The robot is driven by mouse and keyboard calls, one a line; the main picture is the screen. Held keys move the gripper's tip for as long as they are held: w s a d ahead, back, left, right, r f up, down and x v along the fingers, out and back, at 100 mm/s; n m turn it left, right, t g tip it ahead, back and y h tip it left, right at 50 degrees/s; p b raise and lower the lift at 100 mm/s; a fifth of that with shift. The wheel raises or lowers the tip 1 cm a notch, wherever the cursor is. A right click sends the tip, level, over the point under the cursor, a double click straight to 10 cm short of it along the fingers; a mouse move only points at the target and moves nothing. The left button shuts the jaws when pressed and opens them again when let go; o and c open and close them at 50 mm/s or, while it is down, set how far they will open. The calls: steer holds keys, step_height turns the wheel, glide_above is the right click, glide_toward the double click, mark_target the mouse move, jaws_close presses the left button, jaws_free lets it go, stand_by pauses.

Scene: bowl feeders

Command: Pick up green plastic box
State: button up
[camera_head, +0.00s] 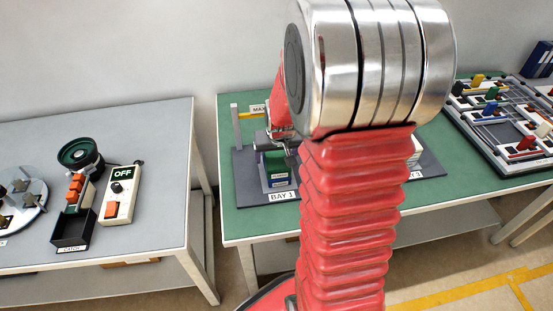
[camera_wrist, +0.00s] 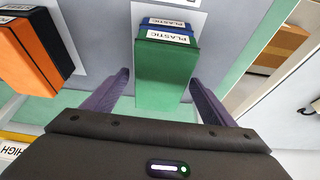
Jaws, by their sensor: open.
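The green plastic box (camera_wrist: 165,75) is in the middle of the wrist view, with a white label reading PLASTIC on it. A blue box (camera_wrist: 168,27) with a similar label sits right behind it. My gripper (camera_wrist: 160,78) is open, with one purple finger to the left of the green box and one to the right. The fingers do not look closed on it; whether either touches it I cannot tell. In the head view my gripper (camera_head: 279,135) is over the BAY 1 stand (camera_head: 281,196), partly hidden by my arm.
In the head view, a grey table (camera_head: 150,145) at left holds a switch box (camera_head: 121,193) and a catch bin (camera_head: 75,230). A board with coloured pieces (camera_head: 510,125) stands at right on the green table (camera_head: 240,222).

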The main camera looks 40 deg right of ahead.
mark_target(276, 154)
steer(key=shift+c, duration=0.3)
steer(key=c, duration=1.2)
steer(key=shift+r, duration=0.15)
steer(key=shift+c, duration=0.2)
step_height(276, 154, up, 10)
steer(key=shift+f, duration=0.1)
